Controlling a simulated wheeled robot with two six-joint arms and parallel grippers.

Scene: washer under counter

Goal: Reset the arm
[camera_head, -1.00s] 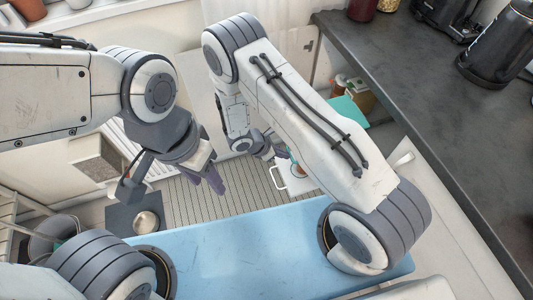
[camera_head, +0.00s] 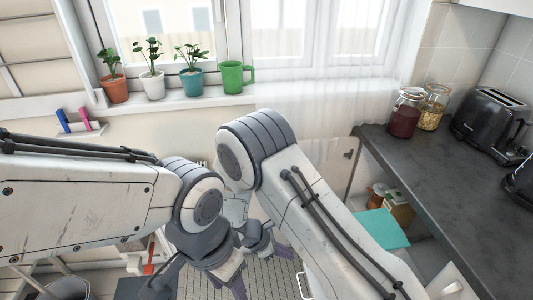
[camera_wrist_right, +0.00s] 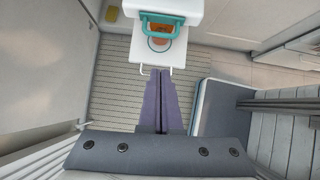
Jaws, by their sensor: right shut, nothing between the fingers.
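My right arm crosses the middle of the head view, and its gripper (camera_head: 283,251) is small there, low over the slatted floor. In the right wrist view its two purple fingers (camera_wrist_right: 156,98) lie together, shut and empty. My left gripper (camera_head: 238,284) hangs near the bottom edge of the head view, with purple fingers partly cut off. I cannot tell whether it is open or shut. A white item with a teal handle (camera_wrist_right: 161,20) and something orange inside is beyond the right fingertips, apart from them as far as I can tell.
A dark counter (camera_head: 440,190) runs along the right, with jars (camera_head: 405,113) and a toaster (camera_head: 492,115). Potted plants and a green mug (camera_head: 233,76) stand on the windowsill. A teal item (camera_head: 380,228) is below the counter. The slatted floor (camera_wrist_right: 112,85) is bare left of the fingers.

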